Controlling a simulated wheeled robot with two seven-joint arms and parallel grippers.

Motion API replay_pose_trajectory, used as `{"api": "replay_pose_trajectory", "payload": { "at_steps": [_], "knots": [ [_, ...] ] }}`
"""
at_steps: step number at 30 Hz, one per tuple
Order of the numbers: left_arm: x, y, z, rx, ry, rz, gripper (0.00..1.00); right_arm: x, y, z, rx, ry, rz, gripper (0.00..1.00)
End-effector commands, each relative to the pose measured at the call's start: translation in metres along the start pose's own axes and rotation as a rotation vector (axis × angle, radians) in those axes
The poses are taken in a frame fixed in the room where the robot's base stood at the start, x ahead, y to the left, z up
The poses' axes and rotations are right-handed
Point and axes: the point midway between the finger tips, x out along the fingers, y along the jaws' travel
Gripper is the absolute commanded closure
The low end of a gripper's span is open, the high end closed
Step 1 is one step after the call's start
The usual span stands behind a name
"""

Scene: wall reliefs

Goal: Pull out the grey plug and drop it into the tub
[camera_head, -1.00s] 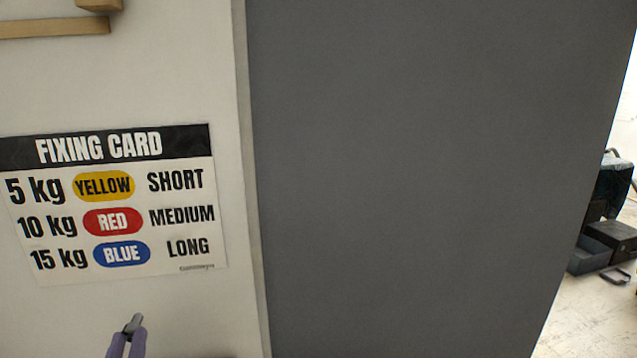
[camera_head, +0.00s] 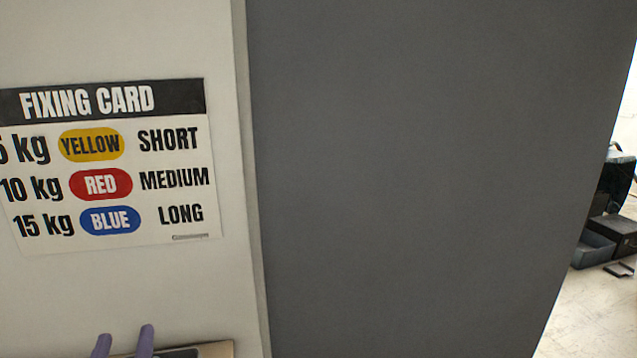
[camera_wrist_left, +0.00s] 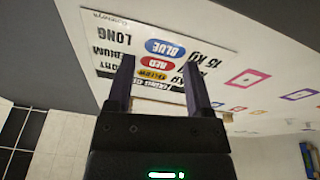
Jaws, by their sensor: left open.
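My left gripper (camera_head: 124,338) is at the bottom left of the head view, in front of the wall below the card. Its two purple fingers stand apart with nothing between them. The left wrist view also shows the gripper (camera_wrist_left: 157,75) open and empty. The grey plug is not seen in either view now. A pale-edged thing with a dark top or inside (camera_head: 216,350) shows at the bottom edge beside the fingers; it is mostly cut off, and I cannot tell whether it is the tub. My right gripper is not in view.
A fixing card (camera_head: 110,165) hangs on the pale wall. A large dark grey panel (camera_head: 420,180) fills the middle. Dark boxes (camera_head: 605,238) stand on the floor at far right. Coloured square outlines (camera_wrist_left: 247,78) mark the wall in the left wrist view.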

Motion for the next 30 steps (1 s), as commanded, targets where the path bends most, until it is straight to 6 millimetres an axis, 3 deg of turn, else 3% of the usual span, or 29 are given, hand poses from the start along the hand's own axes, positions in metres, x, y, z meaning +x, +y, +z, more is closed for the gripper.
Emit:
{"api": "replay_pose_trajectory", "payload": {
  "at_steps": [5, 12, 16, 21, 30],
  "knots": [
    [-0.009, 0.000, 0.001, -0.001, -0.003, 0.000, 0.33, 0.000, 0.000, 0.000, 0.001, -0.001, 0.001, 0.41],
    [-0.068, -0.001, 0.002, 0.001, -0.007, -0.002, 0.33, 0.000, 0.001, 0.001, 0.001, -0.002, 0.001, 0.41],
    [-0.088, 0.000, 0.001, 0.001, -0.004, -0.001, 0.33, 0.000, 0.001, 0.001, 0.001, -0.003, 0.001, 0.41],
    [-0.099, 0.000, 0.001, 0.000, -0.001, -0.001, 0.33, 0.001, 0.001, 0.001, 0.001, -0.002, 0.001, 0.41],
    [-0.099, 0.000, 0.000, 0.000, 0.000, 0.000, 0.33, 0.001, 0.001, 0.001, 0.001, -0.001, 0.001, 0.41]
  ]
}}
